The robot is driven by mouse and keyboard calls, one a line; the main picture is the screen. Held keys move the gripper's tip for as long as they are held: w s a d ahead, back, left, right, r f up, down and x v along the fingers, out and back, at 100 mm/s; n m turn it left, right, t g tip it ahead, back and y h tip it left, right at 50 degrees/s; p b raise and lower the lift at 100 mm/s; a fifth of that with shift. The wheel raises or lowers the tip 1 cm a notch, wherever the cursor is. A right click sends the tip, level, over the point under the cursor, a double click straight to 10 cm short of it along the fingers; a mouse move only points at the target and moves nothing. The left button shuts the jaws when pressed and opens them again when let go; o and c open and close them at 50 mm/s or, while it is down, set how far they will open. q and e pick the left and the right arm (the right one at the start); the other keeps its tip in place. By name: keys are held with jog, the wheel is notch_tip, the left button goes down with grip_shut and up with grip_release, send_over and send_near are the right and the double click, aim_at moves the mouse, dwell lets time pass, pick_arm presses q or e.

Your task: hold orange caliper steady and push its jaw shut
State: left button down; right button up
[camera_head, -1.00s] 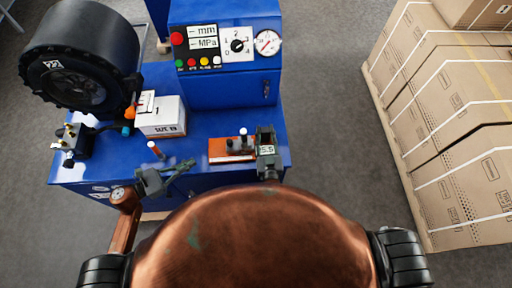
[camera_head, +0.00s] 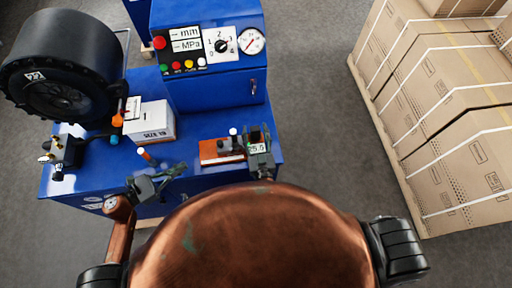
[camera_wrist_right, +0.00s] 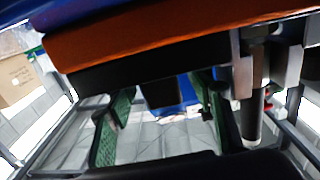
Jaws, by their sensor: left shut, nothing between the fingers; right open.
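The orange caliper (camera_head: 222,151) lies on the blue bench near its front edge; its orange body shows left of my right gripper. A small white readout (camera_head: 257,148) shows at its right end, partly hidden. My right gripper (camera_head: 261,135) is open at that end. In the right wrist view, the orange body (camera_wrist_right: 150,38) crosses the top with silver metal parts (camera_wrist_right: 243,75) at the right, and my green-padded fingers (camera_wrist_right: 163,118) are spread below it. I cannot tell if they touch it. My left gripper (camera_head: 174,173) is shut and empty, left of the caliper and apart from it.
A white box (camera_head: 150,122), a black fitting (camera_head: 66,152) and a large black crimper head (camera_head: 62,68) are further left. The control panel (camera_head: 207,45) rises behind. Strapped cartons (camera_head: 440,120) stand at right.

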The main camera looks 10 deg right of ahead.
jog(key=s, duration=1.2)
